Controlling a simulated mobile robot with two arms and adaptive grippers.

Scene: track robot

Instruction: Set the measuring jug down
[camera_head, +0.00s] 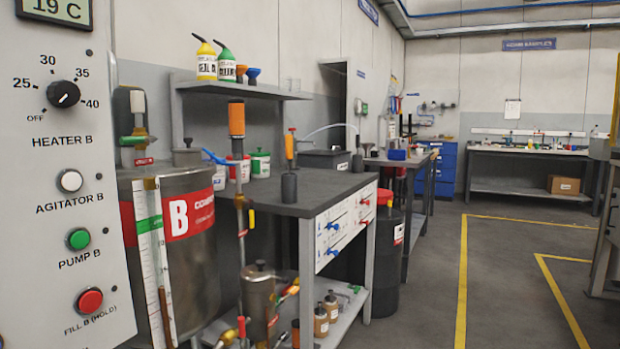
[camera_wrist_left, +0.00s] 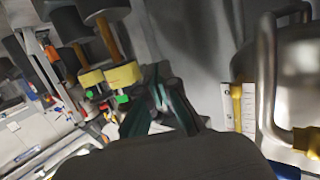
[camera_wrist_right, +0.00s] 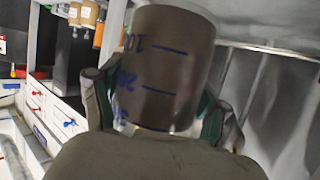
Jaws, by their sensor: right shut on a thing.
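The measuring jug (camera_wrist_right: 165,60) fills the middle of the right wrist view. It is a grey-brown cylinder with blue graduation lines and numbers. My right gripper (camera_wrist_right: 155,105) is shut on it, with one dark green finger on each side. The jug stands out from the camera, and what lies directly beyond it is hidden. My left gripper (camera_wrist_left: 162,90) shows in the left wrist view with its fingertips close together and nothing visible between them. Neither gripper nor the jug is seen in the head view.
A control panel (camera_head: 60,190) and steel tank B (camera_head: 195,270) stand at the left. Open floor (camera_head: 420,300) lies right.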

